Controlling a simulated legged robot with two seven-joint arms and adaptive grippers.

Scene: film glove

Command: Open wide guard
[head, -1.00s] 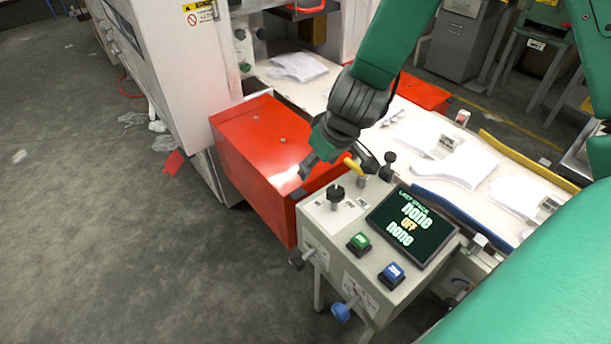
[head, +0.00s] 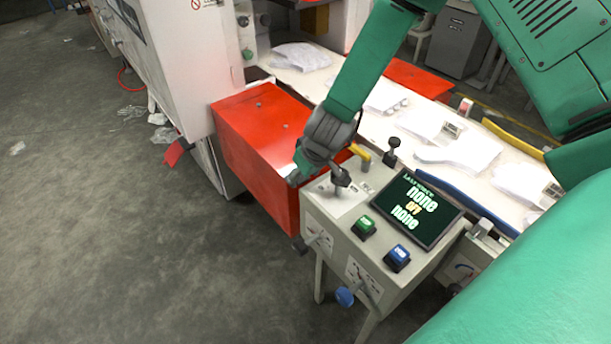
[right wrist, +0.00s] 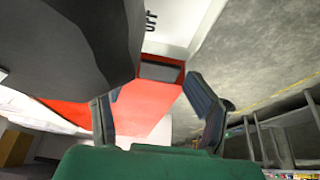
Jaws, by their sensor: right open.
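A wide red guard (head: 262,128) stands beside the grey control box, with its flat top and front side showing. It looks closed, but I cannot tell for sure. My right gripper (head: 302,177) is at the guard's near right end, next to the control box. In the right wrist view the two fingers (right wrist: 155,105) are spread apart with nothing between them. Beyond them the red guard (right wrist: 145,100) shows, with a dark grey rectangular part (right wrist: 160,72) at its end. I cannot tell whether a finger touches the guard. My left gripper is not in view.
The control box has a screen (head: 418,208), a green button (head: 363,226), a blue button (head: 397,258), a yellow lever (head: 361,154) and a black knob (head: 341,176) close to the gripper. White sheets (head: 460,152) lie on the table behind. The floor at left is mostly open.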

